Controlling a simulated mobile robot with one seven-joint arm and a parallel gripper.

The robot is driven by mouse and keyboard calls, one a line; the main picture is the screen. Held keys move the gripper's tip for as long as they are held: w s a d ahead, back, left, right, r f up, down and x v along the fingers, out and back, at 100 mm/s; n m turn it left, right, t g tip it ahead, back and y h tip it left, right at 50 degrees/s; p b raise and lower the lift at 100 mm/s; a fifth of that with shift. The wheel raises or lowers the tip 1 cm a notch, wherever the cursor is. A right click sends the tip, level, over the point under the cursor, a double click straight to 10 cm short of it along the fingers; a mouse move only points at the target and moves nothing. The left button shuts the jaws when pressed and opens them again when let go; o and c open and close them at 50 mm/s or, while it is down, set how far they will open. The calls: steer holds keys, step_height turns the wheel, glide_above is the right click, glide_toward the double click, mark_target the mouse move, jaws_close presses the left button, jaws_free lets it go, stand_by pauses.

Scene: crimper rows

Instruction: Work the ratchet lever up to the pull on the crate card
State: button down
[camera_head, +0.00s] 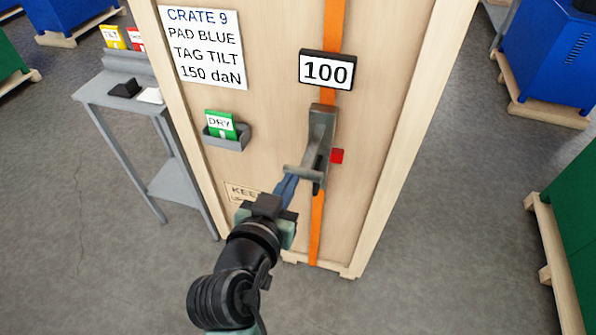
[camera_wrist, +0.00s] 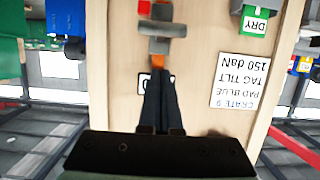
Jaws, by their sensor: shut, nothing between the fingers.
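The crate card (camera_head: 205,45) reads CRATE 9, PAD BLUE, TAG TILT, 150 daN; it shows upside down in the wrist view (camera_wrist: 236,82). The grey ratchet lever (camera_head: 321,130) sits on the orange strap (camera_head: 333,28) on the crate's face, with a crossbar at its lower end. A display (camera_head: 326,70) above it reads 100. My gripper (camera_head: 291,180) is shut and empty, its fingertips at the crossbar; I cannot tell whether they touch. In the wrist view the fingers (camera_wrist: 159,76) partly hide the display, and the ratchet lever (camera_wrist: 160,30) lies beyond them.
A red block (camera_head: 337,156) sits right of the lever. A green DRY tag (camera_head: 220,125) stands in a grey holder on the crate (camera_head: 270,110). A grey side table (camera_head: 95,92) holds a yellow TILT tag (camera_head: 113,37), a red tag, a black pad and a white pad.

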mark_target(296, 172)
steer(key=w+d+f+p, duration=0.1)
steer(key=w+f, duration=0.4)
steer(key=shift+w+d+p, duration=0.3)
steer(key=shift+d, duration=0.1)
steer(key=shift+f+b, duration=0.1)
steer(key=shift+b, duration=0.2)
